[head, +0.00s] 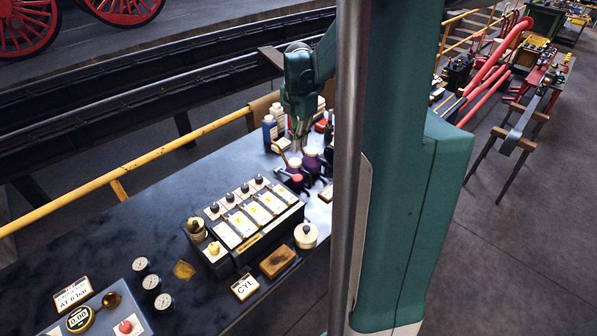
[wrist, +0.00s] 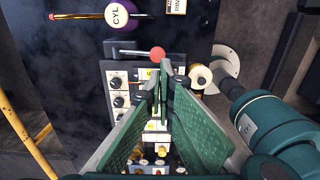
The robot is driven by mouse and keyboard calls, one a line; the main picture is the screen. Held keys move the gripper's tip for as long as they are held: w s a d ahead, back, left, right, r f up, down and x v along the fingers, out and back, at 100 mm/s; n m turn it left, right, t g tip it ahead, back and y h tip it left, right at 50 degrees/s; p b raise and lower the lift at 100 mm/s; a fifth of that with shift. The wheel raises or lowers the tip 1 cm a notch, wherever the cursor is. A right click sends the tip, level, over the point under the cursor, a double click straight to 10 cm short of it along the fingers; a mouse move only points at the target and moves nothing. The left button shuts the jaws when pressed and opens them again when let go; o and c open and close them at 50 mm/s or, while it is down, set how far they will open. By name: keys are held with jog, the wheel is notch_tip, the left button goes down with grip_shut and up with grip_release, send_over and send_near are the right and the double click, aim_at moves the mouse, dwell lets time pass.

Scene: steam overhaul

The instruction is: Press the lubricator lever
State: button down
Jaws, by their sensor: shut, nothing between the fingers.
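The lubricator (head: 240,238) is a dark box with a row of pale panels and black knobs on the bench in the head view. It also shows below my fingers in the wrist view (wrist: 112,68). Its lever, a metal rod with a red ball (wrist: 157,54), lies across the box's far end in the wrist view. The red ball is small in the head view (head: 297,178). My gripper (wrist: 162,76) is shut and empty. Its fingertips appear just short of the ball in the wrist view, and I see no clear contact. They cover part of the box.
A purple oil can marked CYL (wrist: 117,17) with a long spout stands just beyond the lever. A cream round tin (head: 306,235) and a brown block (head: 277,261) sit in front of the box. A yellow rail (head: 190,134) runs behind the bench. My column blocks the bench's right side.

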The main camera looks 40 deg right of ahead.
aim_at(299, 178)
jog(key=shift+f, duration=0.1)
dwell(0.3)
jog(key=shift+f+p, duration=0.5)
jog(key=shift+f, duration=6.4)
